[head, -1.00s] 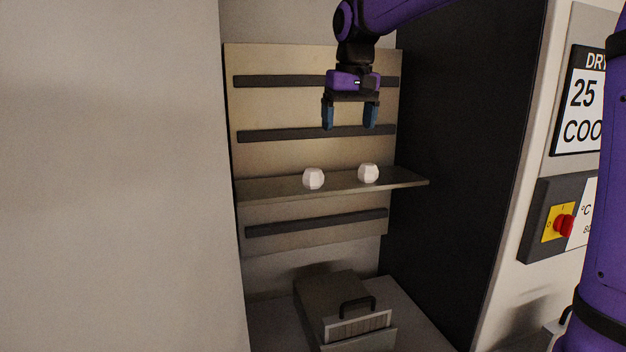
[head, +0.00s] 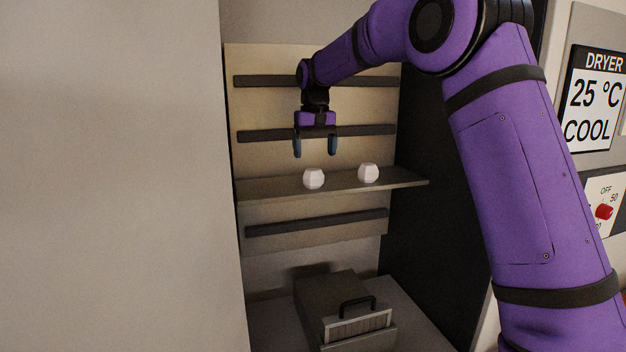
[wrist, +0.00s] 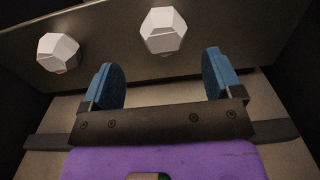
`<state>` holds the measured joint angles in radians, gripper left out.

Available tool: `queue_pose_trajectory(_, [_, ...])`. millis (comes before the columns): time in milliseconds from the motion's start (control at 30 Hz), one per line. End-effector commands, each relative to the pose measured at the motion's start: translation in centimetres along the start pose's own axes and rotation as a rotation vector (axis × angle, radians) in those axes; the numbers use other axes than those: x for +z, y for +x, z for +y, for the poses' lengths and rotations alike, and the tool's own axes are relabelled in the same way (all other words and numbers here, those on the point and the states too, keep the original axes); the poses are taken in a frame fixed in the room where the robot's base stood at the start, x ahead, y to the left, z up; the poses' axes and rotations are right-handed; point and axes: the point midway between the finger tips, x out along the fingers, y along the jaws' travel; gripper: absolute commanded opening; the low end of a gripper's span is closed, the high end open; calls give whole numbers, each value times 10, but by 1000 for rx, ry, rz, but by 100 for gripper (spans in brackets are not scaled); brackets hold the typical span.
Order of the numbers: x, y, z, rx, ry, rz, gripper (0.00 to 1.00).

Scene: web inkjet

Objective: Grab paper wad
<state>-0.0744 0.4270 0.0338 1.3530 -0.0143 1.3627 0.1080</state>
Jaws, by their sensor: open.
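Two white, faceted paper wads rest on a narrow shelf (head: 270,189). The left wad (head: 314,179) sits below my gripper (head: 315,151), and the right wad (head: 369,173) sits a little to the right of it. My gripper points down with its two blue fingers apart and nothing between them. In the wrist view, one wad (wrist: 163,31) lies ahead of the gap between the fingertips (wrist: 160,72), and the other wad (wrist: 58,53) lies off to the left. Neither wad appears touched by the fingers.
Dark horizontal bars (head: 350,133) cross the back panel behind my gripper. Below the shelf stands a grey box with a black handle (head: 357,303). A pale wall (head: 110,180) closes the left side. A dryer sign (head: 592,100) is at right.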

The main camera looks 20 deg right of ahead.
Motion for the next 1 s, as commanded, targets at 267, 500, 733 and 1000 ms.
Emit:
queue_pose_trajectory(267, [0, 20, -1, 0, 0, -1, 85])
queue_pose_trajectory(500, [0, 53, -5, 0, 0, -1, 85])
queue_pose_trajectory(733, [0, 64, -5, 0, 0, 1, 85])
queue_pose_trajectory(1000, [0, 63, -5, 0, 0, 1, 58])
